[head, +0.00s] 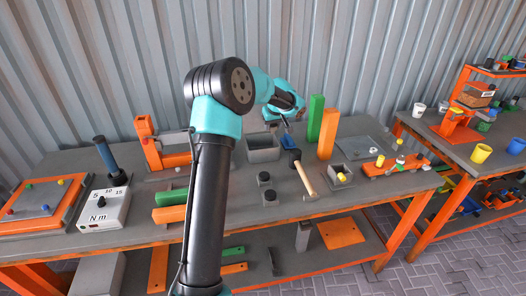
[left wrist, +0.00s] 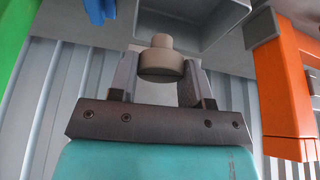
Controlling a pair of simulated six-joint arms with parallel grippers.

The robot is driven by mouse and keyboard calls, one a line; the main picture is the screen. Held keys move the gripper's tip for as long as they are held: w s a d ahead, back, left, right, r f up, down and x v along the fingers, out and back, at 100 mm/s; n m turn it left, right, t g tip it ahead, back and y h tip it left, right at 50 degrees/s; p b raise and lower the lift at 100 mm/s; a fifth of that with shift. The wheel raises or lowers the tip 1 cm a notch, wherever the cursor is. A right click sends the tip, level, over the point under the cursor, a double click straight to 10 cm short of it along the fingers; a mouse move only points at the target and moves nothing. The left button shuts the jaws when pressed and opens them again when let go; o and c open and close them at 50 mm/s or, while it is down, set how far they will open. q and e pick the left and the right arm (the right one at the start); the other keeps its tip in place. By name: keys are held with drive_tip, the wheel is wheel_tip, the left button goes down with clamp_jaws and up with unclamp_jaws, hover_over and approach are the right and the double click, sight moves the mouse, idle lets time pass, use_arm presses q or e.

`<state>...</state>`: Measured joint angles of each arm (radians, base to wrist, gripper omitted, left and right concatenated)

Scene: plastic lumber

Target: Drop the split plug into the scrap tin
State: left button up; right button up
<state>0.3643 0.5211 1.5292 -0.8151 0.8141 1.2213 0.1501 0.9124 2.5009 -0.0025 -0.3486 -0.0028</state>
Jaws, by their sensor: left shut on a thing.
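My left gripper (left wrist: 160,85) is shut on a dull grey-beige plug (left wrist: 162,58), a short cylinder with a narrower stub, seen between the fingers in the left wrist view. Any split in it cannot be made out. In the head view my left gripper (head: 283,124) is over the back of the bench, and the plug cannot be made out there. A grey open-topped box (head: 263,155), which looks like the scrap tin, stands just left of and nearer than the gripper. It also shows in the left wrist view (left wrist: 205,42), beyond the plug. My right gripper is out of view.
Upright green (head: 315,122) and orange (head: 328,134) boards stand right of the gripper. A smaller box (head: 345,182) holds a yellow piece. An orange clamp frame (head: 165,158) stands left. The corrugated wall is close behind.

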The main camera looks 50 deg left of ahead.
use_arm(q)
drive_tip(key=n, duration=0.2)
approach(258, 135)
drive_tip(key=s, duration=0.2)
drive_tip(key=shift+w+d+g, duration=0.2)
drive_tip(key=shift+g, duration=0.1)
drive_tip(key=shift+f, duration=2.95)
drive_tip(key=o, duration=1)
drive_tip(key=shift+r, duration=0.1)
